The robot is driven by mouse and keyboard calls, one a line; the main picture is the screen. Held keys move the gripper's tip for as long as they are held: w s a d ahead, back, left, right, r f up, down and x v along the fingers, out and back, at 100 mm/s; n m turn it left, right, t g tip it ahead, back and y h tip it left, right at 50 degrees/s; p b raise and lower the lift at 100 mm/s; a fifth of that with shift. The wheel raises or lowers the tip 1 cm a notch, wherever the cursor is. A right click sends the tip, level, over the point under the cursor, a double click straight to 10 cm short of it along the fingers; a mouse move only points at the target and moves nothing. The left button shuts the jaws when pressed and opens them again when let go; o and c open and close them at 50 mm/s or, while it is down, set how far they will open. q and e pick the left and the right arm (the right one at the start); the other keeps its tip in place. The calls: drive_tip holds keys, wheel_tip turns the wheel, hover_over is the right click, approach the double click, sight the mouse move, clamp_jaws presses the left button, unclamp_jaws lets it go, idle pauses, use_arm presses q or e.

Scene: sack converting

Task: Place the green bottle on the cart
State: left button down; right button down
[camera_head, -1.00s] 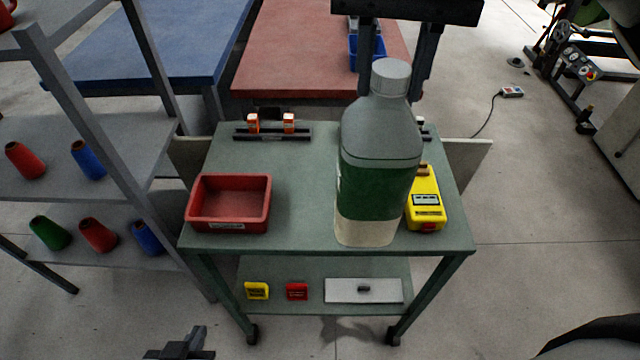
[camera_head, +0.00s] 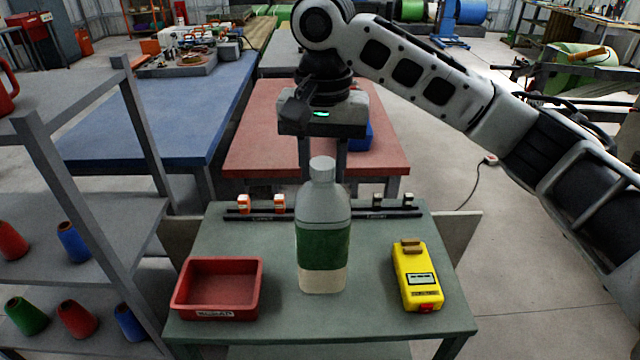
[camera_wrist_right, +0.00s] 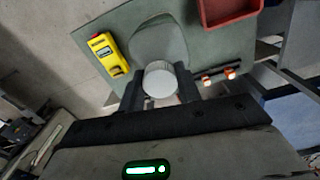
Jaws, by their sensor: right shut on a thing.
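The green bottle (camera_head: 323,245) is grey on top with a white cap and a wide green band. It is upright over the middle of the green cart (camera_head: 370,325); I cannot tell whether its base touches the top. My right gripper (camera_head: 322,178) points down from above and is shut on the bottle near its neck. In the right wrist view the fingers (camera_wrist_right: 160,85) lie on both sides of the cap (camera_wrist_right: 160,80), and the bottle's body (camera_wrist_right: 158,40) shows beyond. My left gripper is not in view.
On the cart, a red bin (camera_head: 218,288) stands left of the bottle and a yellow device (camera_head: 417,277) right of it. A dark rail (camera_head: 320,213) with small blocks runs along the back. A grey shelf with spools (camera_head: 75,240) stands at the left.

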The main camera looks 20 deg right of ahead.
drive_tip(key=shift+w+f, duration=0.25)
drive_tip(key=shift+w, duration=0.1)
drive_tip(key=f, duration=0.2)
drive_tip(key=shift+w+f+p, duration=0.3)
drive_tip(key=shift+f+p, duration=0.05)
drive_tip(key=shift+f, duration=0.65)
drive_tip(key=c, duration=1)
unclamp_jaws()
wheel_tip(320, 180, up, 11)
drive_tip(key=shift+r, duration=0.15)
drive_tip(key=shift+s+r, duration=0.1)
drive_tip(key=shift+r, duration=0.35)
